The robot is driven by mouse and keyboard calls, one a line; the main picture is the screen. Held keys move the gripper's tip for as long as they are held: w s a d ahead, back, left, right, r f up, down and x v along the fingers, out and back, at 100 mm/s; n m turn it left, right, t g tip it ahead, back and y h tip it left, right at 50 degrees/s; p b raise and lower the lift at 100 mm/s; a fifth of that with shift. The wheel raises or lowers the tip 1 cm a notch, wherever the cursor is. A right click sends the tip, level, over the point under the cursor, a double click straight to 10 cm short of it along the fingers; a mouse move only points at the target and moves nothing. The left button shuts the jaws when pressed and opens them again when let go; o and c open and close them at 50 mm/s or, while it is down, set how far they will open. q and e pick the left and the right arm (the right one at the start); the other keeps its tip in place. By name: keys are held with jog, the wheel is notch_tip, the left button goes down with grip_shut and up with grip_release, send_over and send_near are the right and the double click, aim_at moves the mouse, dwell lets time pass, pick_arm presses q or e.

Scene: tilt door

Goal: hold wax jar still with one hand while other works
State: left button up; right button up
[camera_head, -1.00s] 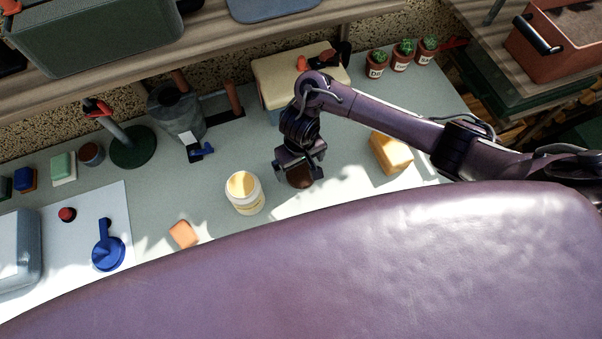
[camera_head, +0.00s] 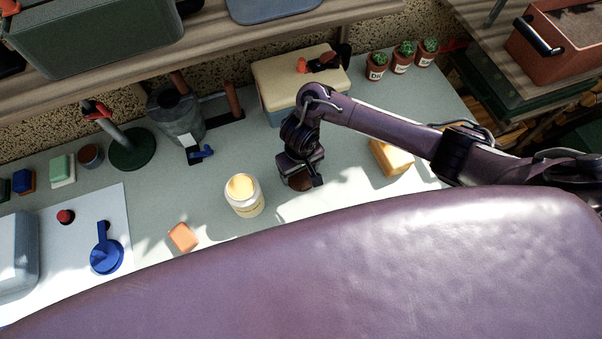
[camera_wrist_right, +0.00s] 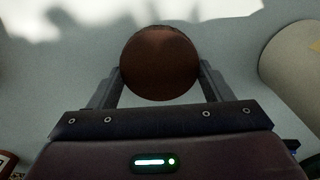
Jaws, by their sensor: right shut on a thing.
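The wax jar (camera_head: 244,196) is a pale open-topped jar with yellow wax inside, standing upright on the grey-green bench. In the right wrist view part of a pale round jar (camera_wrist_right: 296,62) shows at the right edge. My right gripper (camera_head: 301,181) is to the right of the jar, apart from it. It is shut on a round brown object (camera_wrist_right: 160,62), which sits between the two fingers; in the head view this object (camera_head: 299,184) is partly hidden by the gripper. My left gripper is not in view.
An orange block (camera_head: 183,237) lies left of the jar and a yellow block (camera_head: 391,158) lies right of my gripper. A grey metal can (camera_head: 176,117), a cream box (camera_head: 290,80) and small potted cacti (camera_head: 403,57) stand behind. A blue lever (camera_head: 106,252) is at the left.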

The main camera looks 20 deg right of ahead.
jog(key=shift+r, duration=0.4)
notch_tip(320, 180, up, 12)
jog(key=p, duration=0.8)
notch_tip(320, 180, up, 7)
send_over(300, 173)
jog(key=shift+r, duration=0.1)
jog(key=w+d+r+b, duration=0.1)
jog(key=w+d+b, duration=0.1)
jog(key=b, duration=0.2)
jog(key=w+d+r+m+b, duration=0.1)
jog(key=w+d+b, duration=0.1)
jog(key=b, duration=0.3)
jog(key=w+d+r+m+b, duration=0.1)
jog(key=w+d+b, duration=0.1)
jog(key=b, duration=0.3)
jog(key=shift+d+r, duration=0.4)
jog(key=shift+d, duration=0.35)
